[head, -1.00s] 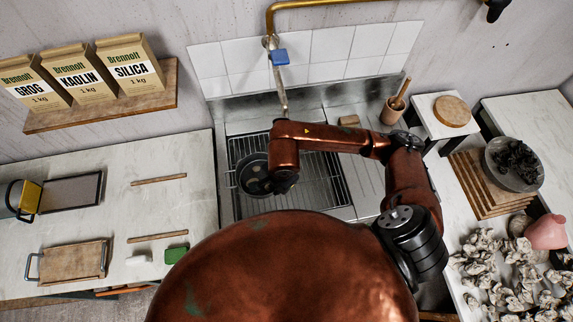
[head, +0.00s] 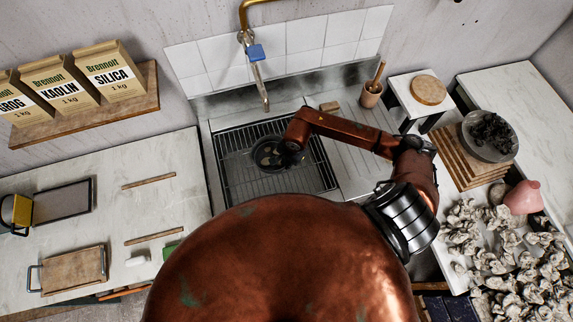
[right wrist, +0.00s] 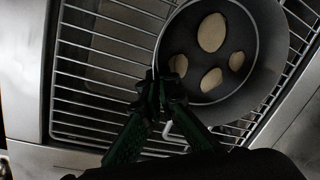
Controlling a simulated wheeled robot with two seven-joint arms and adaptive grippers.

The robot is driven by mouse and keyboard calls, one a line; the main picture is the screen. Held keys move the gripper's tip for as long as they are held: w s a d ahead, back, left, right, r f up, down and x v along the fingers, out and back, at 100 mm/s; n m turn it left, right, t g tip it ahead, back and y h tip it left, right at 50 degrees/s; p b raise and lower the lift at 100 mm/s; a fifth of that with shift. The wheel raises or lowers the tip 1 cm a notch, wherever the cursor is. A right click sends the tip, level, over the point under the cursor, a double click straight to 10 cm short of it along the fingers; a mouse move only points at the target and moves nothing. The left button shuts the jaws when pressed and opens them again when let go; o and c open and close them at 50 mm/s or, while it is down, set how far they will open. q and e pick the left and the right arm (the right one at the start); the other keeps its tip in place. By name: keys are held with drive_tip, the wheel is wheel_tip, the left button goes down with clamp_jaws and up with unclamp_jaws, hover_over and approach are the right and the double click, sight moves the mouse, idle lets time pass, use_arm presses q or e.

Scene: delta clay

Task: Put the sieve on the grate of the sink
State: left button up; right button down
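The sieve (head: 266,153) is a dark round vessel over the middle of the sink's wire grate (head: 232,178). In the right wrist view the sieve (right wrist: 232,98) shows from above, with several pale oval patches inside and a light wire loop at its lower rim. My right gripper (right wrist: 159,88) has its green-grey fingers close together at the sieve's rim, shut on it. In the head view my copper arm hides most of this gripper. The grate bars (right wrist: 97,68) run beneath the sieve. I cannot tell whether it touches them. My left gripper is not in view.
A tap (head: 258,75) hangs behind the grate. A ribbed drainboard (head: 357,150) lies right of it, with a cup (head: 370,96) behind. The left worktop (head: 105,205) holds boards and sticks. Clay lumps (head: 497,240) crowd the right worktop.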

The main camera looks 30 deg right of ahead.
drive_tip(key=shift+a+f, duration=0.1)
drive_tip(key=shift+f, duration=0.65)
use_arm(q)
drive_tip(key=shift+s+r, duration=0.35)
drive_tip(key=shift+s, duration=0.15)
use_arm(e)
drive_tip(key=shift+f, duration=0.1)
drive_tip(key=shift+f, duration=0.15)
drive_tip(key=c, duration=2.2)
unclamp_jaws()
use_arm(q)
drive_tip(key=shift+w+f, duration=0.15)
use_arm(e)
drive_tip(key=shift+o, duration=0.2)
drive_tip(key=shift+r, duration=0.45)
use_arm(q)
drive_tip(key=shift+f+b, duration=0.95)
use_arm(e)
wheel_tip(320, 180, up, 11)
drive_tip(key=s, duration=0.1)
drive_tip(key=shift+s+d+r, duration=0.15)
drive_tip(key=shift+s+d, duration=0.2)
drive_tip(key=shift+s, duration=0.05)
